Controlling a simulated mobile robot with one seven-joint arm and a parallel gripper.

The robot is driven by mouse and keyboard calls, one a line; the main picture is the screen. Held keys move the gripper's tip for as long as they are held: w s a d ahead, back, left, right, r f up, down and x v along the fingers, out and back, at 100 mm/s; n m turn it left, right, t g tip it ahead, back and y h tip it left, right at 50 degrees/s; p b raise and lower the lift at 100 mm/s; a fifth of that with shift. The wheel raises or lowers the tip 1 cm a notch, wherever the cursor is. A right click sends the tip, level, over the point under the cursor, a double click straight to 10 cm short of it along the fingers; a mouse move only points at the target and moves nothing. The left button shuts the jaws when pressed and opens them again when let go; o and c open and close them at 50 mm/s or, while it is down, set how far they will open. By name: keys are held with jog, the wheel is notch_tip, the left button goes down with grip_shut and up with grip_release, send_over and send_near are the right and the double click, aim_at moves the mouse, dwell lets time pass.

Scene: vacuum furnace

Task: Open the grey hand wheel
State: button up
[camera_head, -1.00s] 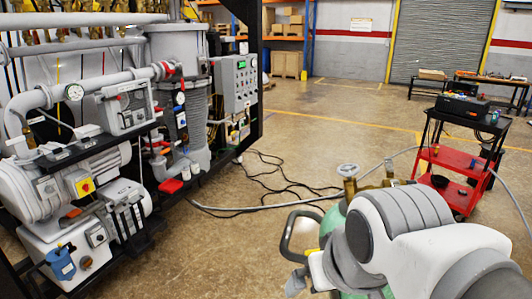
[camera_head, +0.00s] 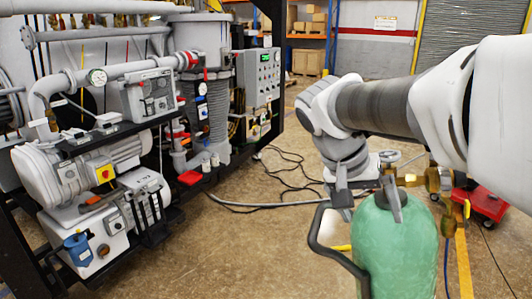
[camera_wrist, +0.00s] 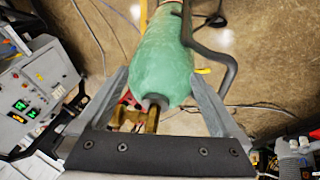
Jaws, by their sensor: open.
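The grey hand wheel (camera_head: 388,157) shows in the head view just behind my wrist, partly hidden by it. Brass valve parts (camera_head: 431,180) show to its right, above the green gas cylinder (camera_head: 398,250). My gripper (camera_head: 370,213) is open and points down, with its fingers in front of the cylinder's top in the head view. In the wrist view the cylinder (camera_wrist: 165,60) lies between the two spread fingers (camera_wrist: 158,75). The brass valve (camera_wrist: 150,120) shows near the palm edge there. I cannot make out the wheel in the wrist view. I see no grip on anything.
A dark curved handle (camera_head: 322,240) stands left of the cylinder. The furnace rig with its pumps and grey control box (camera_head: 262,77) fills the left side. A red cart (camera_head: 482,203) is behind my arm at the right. Cables cross the open floor.

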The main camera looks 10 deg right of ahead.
aim_at(398, 156)
jog(key=w+a+r+m+g+h+b, duration=0.1)
jog(key=w+m+h+b, duration=0.4)
jog(key=w, duration=0.4)
jog(key=w+a+r+m+g+h+b, duration=0.1)
jog(key=w+m+g+h+b, duration=0.1)
jog(key=w+m+h, duration=0.5)
jog(key=shift+n, duration=0.3)
jog(key=d, duration=0.5)
jog(key=d+p, duration=0.1)
jog(key=d, duration=0.5)
jog(key=d+p, duration=0.1)
jog(key=d, duration=0.5)
jog(key=shift+s+d, duration=0.1)
jog(key=shift+s, duration=0.15)
jog(key=shift+c, duration=0.3)
jog(key=c, duration=1.3)
jog(key=shift+o, duration=0.2)
jog(key=shift+w+f+n+t+b, duration=0.15)
jog(key=shift+n+t+b, duration=0.25)
jog(key=shift+t+b, duration=0.55)
jog(key=shift+n+t+b, duration=0.35)
jog(key=shift+n+b, duration=0.15)
jog(key=shift+b, duration=0.35)
jog(key=shift+r, duration=0.2)
